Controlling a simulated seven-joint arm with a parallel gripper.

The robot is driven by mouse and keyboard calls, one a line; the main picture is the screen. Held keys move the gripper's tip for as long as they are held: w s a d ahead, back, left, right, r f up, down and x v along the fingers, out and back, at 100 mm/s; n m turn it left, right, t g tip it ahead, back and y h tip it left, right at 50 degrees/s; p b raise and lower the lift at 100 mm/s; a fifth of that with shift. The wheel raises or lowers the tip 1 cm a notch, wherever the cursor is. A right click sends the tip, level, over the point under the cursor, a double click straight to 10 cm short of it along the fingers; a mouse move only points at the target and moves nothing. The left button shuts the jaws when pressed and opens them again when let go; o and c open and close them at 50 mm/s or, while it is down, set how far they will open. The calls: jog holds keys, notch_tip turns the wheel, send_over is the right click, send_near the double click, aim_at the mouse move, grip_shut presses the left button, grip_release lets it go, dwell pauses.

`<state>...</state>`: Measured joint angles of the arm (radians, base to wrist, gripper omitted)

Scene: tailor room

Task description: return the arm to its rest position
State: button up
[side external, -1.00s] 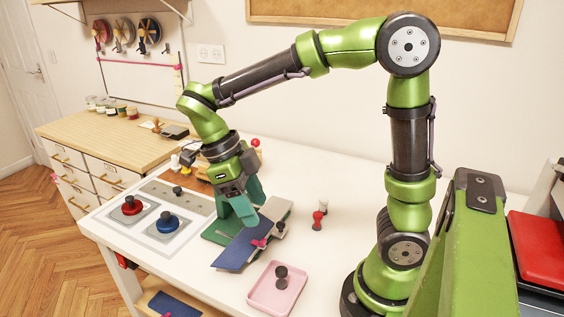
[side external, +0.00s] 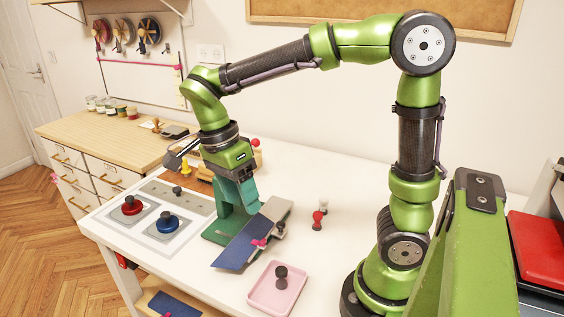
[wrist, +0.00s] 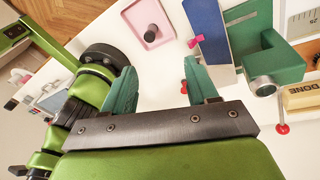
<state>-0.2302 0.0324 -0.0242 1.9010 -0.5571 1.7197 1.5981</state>
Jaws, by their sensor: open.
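My gripper (side external: 240,198) has teal fingers and hangs from my green arm, above the green stand (side external: 216,233) and the blue panel (side external: 240,250) in the side view. In the wrist view my gripper (wrist: 157,80) has its fingers spread wide with nothing between them. The blue panel (wrist: 209,35) and the green stand (wrist: 275,55) show beyond the fingertips there. My arm is bent at the elbow and reaches left over the table. In the side view I cannot tell the exact gap between fingertips and stand.
A pink tray (side external: 259,300) with a dark knob lies in front. Red (side external: 131,206) and blue (side external: 167,223) knobbed pieces sit on pads at the left. A small red-headed piece (side external: 318,218) stands right of the panel. The white table's back right is clear.

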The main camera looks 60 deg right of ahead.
jog(key=s+d+r+n+t+y, duration=0.2)
jog(key=s+n+t, duration=0.3)
jog(key=n, duration=1.2)
jog(key=r+t, duration=0.1)
jog(key=t, duration=0.3)
jog(key=shift+n+t+y, duration=0.3)
jog(key=shift+n+y, duration=0.1)
